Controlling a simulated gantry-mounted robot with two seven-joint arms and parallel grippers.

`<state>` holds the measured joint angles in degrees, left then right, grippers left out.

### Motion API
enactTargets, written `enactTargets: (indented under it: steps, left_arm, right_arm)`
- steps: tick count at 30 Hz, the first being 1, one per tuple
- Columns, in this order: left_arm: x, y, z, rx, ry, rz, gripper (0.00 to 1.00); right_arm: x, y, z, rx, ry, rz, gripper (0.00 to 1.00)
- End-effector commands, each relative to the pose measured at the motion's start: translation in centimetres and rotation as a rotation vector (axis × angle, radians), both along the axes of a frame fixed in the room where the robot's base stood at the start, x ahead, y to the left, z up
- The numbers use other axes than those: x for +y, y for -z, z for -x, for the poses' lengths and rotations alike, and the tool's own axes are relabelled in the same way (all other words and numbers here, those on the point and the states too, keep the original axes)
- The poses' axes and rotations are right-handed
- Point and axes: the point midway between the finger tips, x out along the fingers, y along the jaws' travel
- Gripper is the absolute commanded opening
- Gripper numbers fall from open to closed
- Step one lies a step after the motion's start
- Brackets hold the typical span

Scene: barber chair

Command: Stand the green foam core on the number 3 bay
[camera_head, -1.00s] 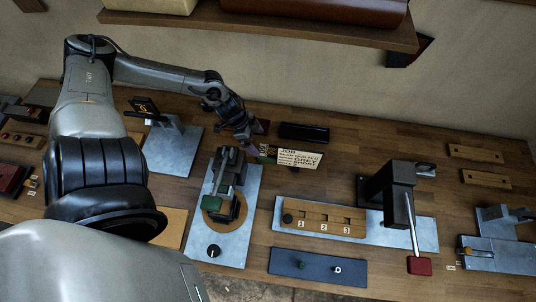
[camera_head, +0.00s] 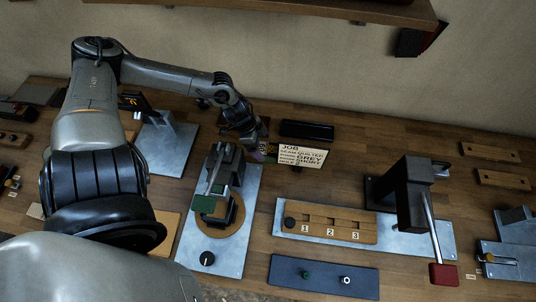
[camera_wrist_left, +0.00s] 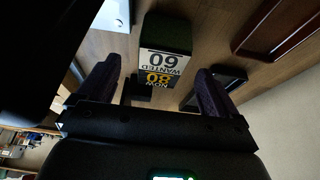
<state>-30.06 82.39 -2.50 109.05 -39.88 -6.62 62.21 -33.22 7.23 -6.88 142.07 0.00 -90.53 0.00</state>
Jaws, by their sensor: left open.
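A small green piece (camera_head: 306,274), which looks like the green foam core, stands on the dark blue tray (camera_head: 325,289) at the front. The wooden bay board (camera_head: 270,226) behind it has bays marked 1, 2 and 3; the number 3 bay (camera_head: 356,225) is rightmost and looks empty. My left gripper (camera_head: 263,150) is far behind the tray, by the job card. In the left wrist view its fingers (camera_wrist_left: 160,90) are apart with nothing held; a dark green block (camera_wrist_left: 167,32) with a 60/80 label lies beyond them. My right gripper is not in view.
A white ring-like piece (camera_head: 346,280) is on the same tray. The job card (camera_head: 302,157) stands behind the bay board. A machine with a green block (camera_head: 204,204) stands left.

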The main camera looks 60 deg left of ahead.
Motion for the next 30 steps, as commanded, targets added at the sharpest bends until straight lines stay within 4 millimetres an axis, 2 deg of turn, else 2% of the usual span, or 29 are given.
enactTargets:
  steps: [14,21,30]
  left_arm:
    - [-0.9,3.1,-1.6,-0.004,-0.002,0.003,0.94]
    - [-1.3,4.5,-2.0,-0.001,-0.001,0.000,0.94]
    - [-1.3,4.6,-2.0,0.001,0.000,-0.001,0.94]
  right_arm:
    - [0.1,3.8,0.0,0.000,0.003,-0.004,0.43]
    - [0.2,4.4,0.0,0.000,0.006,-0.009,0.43]
    - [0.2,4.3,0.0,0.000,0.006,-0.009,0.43]
